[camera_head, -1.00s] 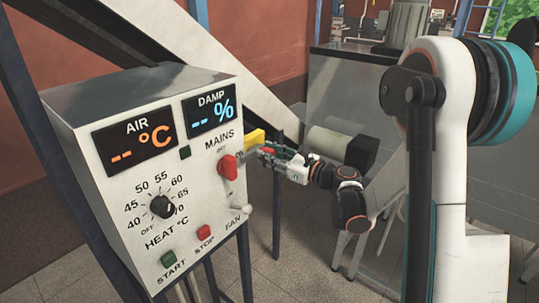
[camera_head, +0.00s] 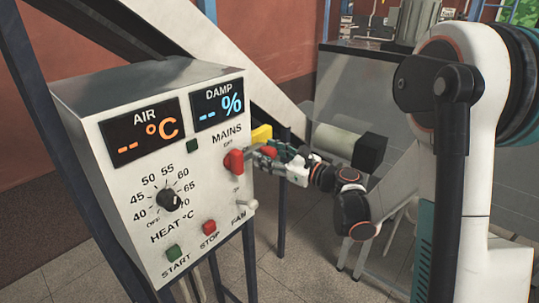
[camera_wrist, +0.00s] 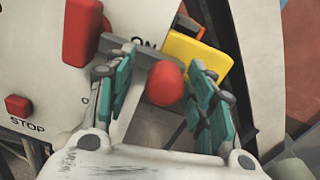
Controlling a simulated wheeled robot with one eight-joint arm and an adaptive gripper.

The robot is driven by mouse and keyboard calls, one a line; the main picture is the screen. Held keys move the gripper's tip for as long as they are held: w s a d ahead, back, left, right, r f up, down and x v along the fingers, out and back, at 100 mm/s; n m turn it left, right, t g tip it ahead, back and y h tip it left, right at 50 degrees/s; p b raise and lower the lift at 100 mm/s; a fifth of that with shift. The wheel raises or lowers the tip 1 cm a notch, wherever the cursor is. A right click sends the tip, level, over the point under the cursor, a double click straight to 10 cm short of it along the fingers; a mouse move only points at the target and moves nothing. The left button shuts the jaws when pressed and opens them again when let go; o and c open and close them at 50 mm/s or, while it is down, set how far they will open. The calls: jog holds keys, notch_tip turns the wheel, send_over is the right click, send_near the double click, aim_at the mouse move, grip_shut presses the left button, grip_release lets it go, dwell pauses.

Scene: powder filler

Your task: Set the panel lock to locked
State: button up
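A red ball knob (camera_wrist: 165,83) is in the middle of the wrist view, by a grey bar (camera_wrist: 135,52) and a yellow plate (camera_wrist: 197,57). In the head view the yellow plate (camera_head: 262,134) stands at the right edge of the control panel (camera_head: 133,225), with the red knob (camera_head: 269,151) below it. My gripper (camera_wrist: 164,75) has one teal-padded finger on each side of the knob, with gaps visible. It also shows in the head view (camera_head: 264,153), right of the red MAINS handle (camera_head: 234,162). No lock label is readable, so I cannot tell the lock's setting.
The MAINS handle also shows in the wrist view (camera_wrist: 82,32), close beside the left finger. A HEAT dial (camera_head: 169,198), green START button (camera_head: 173,252), red STOP button (camera_head: 209,227) and FAN toggle (camera_head: 247,205) are on the panel. A slanted white chute (camera_head: 225,60) passes behind it.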

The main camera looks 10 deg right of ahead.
jog(key=v, duration=1.2)
